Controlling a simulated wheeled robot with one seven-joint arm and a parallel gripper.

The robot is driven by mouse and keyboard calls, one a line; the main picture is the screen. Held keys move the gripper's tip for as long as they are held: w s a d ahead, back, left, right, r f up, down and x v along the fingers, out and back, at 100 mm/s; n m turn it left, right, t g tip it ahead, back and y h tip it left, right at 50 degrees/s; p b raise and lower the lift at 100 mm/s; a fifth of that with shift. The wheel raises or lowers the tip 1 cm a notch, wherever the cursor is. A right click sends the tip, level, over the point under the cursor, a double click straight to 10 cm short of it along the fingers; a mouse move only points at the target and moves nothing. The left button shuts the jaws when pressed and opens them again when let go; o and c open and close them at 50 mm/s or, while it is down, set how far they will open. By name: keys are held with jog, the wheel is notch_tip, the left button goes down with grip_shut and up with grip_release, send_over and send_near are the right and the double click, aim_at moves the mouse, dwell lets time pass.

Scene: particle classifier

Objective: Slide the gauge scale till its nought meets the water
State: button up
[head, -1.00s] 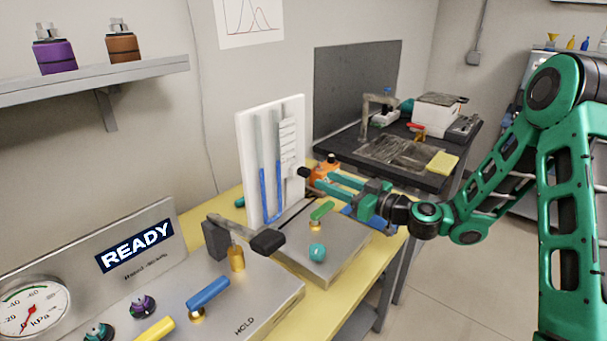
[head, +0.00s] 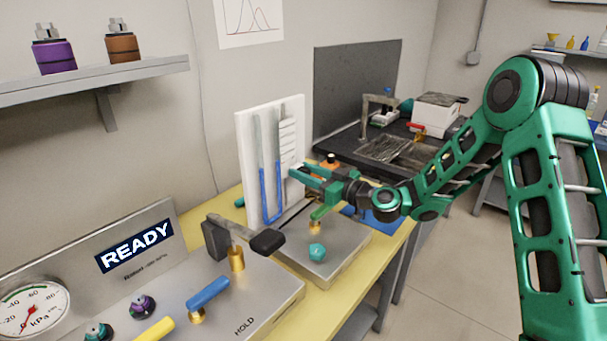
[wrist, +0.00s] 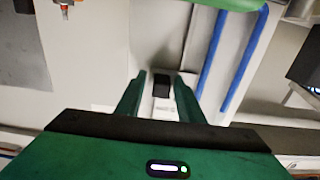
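The gauge is a white upright panel (head: 243,150) with a U-shaped tube holding blue water (head: 277,190). The water tops look nearly level, around mid-height. The white scale (head: 287,135) with dark marks stands just right of the tube; its nought is too small to read. My gripper (head: 296,172) is at the scale's lower right, fingers pointing at the panel. In the wrist view, the black knob (wrist: 161,86) sits between my two fingers (wrist: 161,92), with slim gaps seeming to show on both sides. The blue tubes (wrist: 210,55) show right of it.
In front of the panel are a green lever (head: 322,212) and a teal knob (head: 317,250) on a grey base. A console with a READY display (head: 134,246), a dark-handled lever (head: 266,242) and a blue lever (head: 208,292) stands nearer left.

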grip_shut()
jog(key=shift+r, duration=0.8)
jog(key=shift+o, duration=1.3)
grip_release()
jog(key=shift+w+d+f, duration=0.1)
jog(key=shift+s, duration=0.2)
jog(key=v, duration=1)
jog(key=shift+d, duration=0.3)
jog(key=shift+s+f, duration=0.1)
jog(key=shift+s, duration=0.1)
